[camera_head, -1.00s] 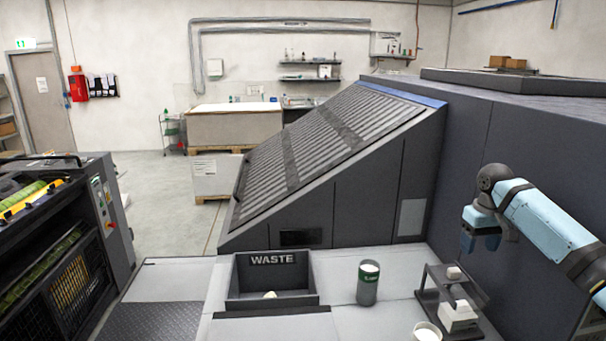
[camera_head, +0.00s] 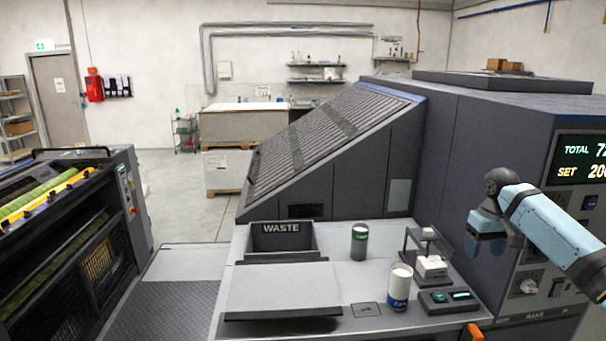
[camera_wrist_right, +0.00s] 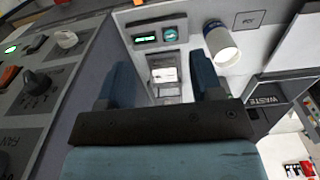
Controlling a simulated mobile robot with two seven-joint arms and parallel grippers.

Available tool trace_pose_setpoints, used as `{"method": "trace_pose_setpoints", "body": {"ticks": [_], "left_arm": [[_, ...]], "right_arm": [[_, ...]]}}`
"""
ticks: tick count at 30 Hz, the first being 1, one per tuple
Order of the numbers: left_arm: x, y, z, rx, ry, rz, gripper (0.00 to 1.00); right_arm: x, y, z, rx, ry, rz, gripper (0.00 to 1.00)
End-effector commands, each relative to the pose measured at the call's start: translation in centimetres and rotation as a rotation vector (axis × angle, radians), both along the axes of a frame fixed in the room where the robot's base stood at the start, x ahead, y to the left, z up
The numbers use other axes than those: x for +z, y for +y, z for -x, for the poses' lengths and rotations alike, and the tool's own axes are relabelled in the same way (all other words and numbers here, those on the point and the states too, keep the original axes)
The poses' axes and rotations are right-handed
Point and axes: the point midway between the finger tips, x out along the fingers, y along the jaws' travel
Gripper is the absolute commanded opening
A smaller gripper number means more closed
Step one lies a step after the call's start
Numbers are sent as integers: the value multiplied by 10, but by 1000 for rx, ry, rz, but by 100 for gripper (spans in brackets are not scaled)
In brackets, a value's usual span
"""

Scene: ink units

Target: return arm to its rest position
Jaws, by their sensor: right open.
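My right arm comes in from the right in the head view, and its gripper (camera_head: 486,234) hangs in front of the dark machine side, above and right of the small stand. The right wrist view shows its two blue fingers (camera_wrist_right: 166,85) apart with nothing held between them. Through the gap I see the stand with a white block (camera_wrist_right: 164,75) some way off. My left gripper is not in view.
A grey counter (camera_head: 285,285) holds the WASTE bin (camera_head: 282,228), a green-labelled can (camera_head: 359,242), a blue-labelled can (camera_head: 399,288), the small stand (camera_head: 430,262) and a small display box (camera_head: 448,300). The machine's control panel (camera_head: 530,285) is close below my right arm.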

Motion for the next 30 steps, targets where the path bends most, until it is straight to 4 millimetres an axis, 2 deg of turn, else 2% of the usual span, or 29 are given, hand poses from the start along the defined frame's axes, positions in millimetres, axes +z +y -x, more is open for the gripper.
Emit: {"method": "trace_pose_setpoints", "body": {"ticks": [1,8,11,14,18,21,25,30], "left_arm": [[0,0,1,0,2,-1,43],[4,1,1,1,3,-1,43],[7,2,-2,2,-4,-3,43],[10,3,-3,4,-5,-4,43],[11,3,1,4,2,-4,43],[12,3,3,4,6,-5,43],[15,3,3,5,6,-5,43],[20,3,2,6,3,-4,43]], "right_arm": [[-28,15,3,26,-4,-5,60],[-108,63,17,105,-93,-31,60],[-149,89,31,145,-142,-54,60],[-195,120,53,186,-207,-89,60],[-251,163,96,229,-317,-146,60],[-281,190,131,246,-398,-188,60],[-310,218,180,250,-505,-232,60],[-327,240,249,230,-649,-265,60]]}}
